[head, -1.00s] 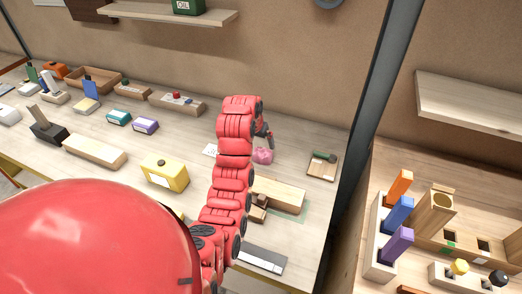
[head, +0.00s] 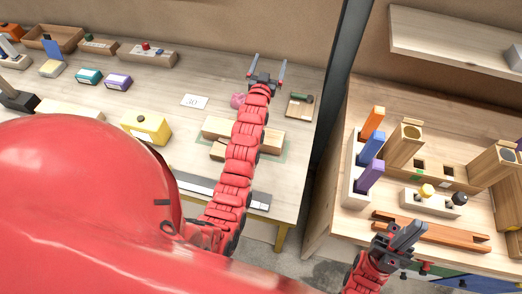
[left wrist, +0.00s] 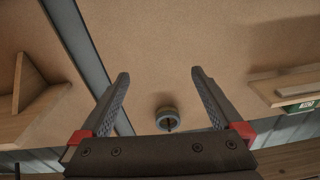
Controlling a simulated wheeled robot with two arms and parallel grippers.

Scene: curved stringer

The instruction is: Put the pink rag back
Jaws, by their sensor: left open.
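A crumpled pink rag (head: 237,100) lies on the left workbench, just left of my left arm in the head view, partly hidden by it. My left gripper (head: 270,60) is open and empty, beyond the rag toward the back wall.
A wooden block (head: 216,127) lies under my left arm. A grey post (head: 340,90) stands between the benches.

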